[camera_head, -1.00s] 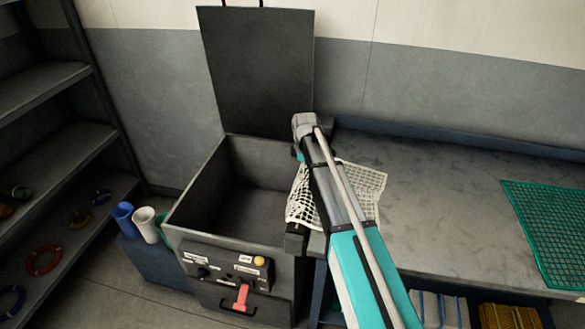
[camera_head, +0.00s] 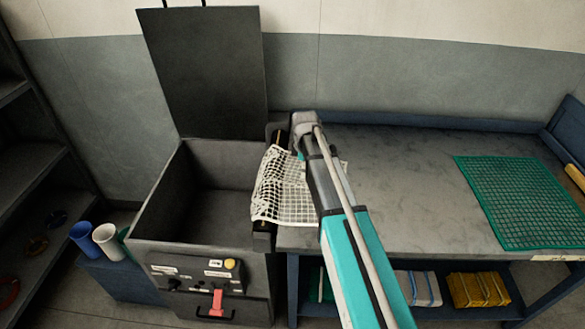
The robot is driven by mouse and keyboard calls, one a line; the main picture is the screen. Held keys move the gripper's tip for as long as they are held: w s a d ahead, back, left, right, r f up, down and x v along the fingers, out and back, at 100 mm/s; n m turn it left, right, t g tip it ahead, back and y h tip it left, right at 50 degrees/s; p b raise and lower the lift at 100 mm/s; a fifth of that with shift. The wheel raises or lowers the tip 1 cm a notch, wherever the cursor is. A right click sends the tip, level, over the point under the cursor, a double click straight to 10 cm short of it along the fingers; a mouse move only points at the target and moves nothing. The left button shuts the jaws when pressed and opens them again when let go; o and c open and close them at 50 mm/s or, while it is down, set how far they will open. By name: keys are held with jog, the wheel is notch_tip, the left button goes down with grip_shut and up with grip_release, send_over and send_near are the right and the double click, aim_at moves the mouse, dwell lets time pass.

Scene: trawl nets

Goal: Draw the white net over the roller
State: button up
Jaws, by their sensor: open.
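The white net (camera_head: 287,203) lies at the left end of the grey table, next to the open dark bin. Its left part covers the middle of the roller and reaches the bin's right edge. Its right part lies on the table, partly hidden behind my arm. The roller (camera_head: 263,227) shows only at its near end and at its far end, as a dark bar between the bin and the table. My arm crosses the net's right side, its wrist above the table behind the net. My gripper's fingers are hidden behind the arm.
The open bin (camera_head: 150,197) has a raised dark lid (camera_head: 205,70) and a front control panel with a red handle (camera_head: 217,302). A green net (camera_head: 525,200) lies on the table's right side. Blue and white cups (camera_head: 106,240) stand left. The middle of the table is clear.

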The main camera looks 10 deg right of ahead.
jog(key=shift+s+d+r, duration=0.1)
jog(key=shift+d, duration=0.35)
jog(key=shift+a+r+p, duration=0.1)
jog(key=shift+r+p, duration=0.3)
jog(key=shift+p, duration=0.1)
jog(key=s+m, duration=0.5)
jog(key=s, duration=0.2)
jog(key=s+d+m, duration=0.1)
jog(key=s+m, duration=0.4)
jog(key=s, duration=0.2)
jog(key=s+m, duration=0.4)
jog(key=s, duration=0.4)
jog(key=shift+d+r+m, duration=0.15)
jog(key=shift+d+m, duration=0.1)
jog(key=shift+m, duration=0.15)
jog(key=shift+s+m, duration=0.4)
